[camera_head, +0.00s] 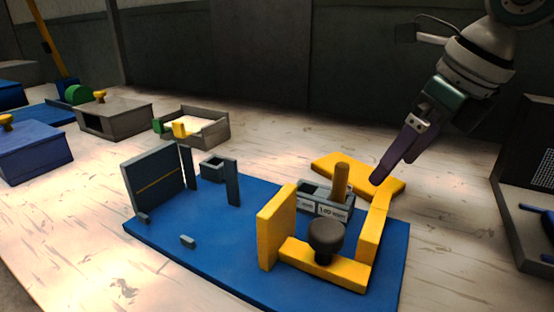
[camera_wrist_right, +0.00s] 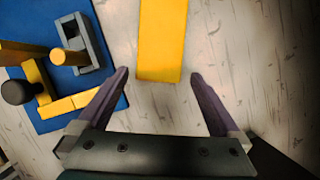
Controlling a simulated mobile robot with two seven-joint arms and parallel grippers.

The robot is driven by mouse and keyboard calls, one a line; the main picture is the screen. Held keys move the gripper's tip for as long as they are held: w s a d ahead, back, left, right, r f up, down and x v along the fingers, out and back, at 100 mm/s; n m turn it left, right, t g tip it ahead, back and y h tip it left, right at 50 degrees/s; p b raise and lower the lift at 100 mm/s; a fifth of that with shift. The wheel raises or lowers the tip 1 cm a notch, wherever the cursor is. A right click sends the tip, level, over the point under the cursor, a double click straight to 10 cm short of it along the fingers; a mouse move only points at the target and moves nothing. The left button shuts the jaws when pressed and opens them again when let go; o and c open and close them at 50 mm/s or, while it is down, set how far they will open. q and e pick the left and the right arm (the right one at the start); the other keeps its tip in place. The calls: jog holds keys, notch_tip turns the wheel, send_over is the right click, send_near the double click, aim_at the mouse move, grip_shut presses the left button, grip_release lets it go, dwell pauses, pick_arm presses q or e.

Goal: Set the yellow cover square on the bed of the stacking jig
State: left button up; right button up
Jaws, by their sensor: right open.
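The yellow cover, a flat slab (camera_head: 338,166), lies on the pale table just behind the blue board. It also shows in the right wrist view (camera_wrist_right: 163,38), running from the top edge to between my fingertips. My right gripper (camera_head: 376,181) is open and empty; in the right wrist view its fingers (camera_wrist_right: 159,76) stand either side of the cover's near end, apart from it. The height gap is unclear. The stacking jig appears to be the blue board (camera_head: 215,265) with yellow walls (camera_head: 276,228) and a black knob (camera_head: 325,236). My left gripper is out of view.
A grey two-part holder (camera_head: 312,199) with an upright wooden peg (camera_head: 341,180) stands inside the yellow walls. Dark upright panels (camera_head: 155,182) stand on the board's left. Grey boxes (camera_head: 115,115) sit farther left. A dark bin (camera_head: 530,215) is at right.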

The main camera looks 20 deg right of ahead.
aim_at(385, 185)
jog(key=x, duration=0.4)
jog(key=shift+r, duration=0.1)
jog(key=c, duration=1.3)
jog(key=shift+r, duration=0.15)
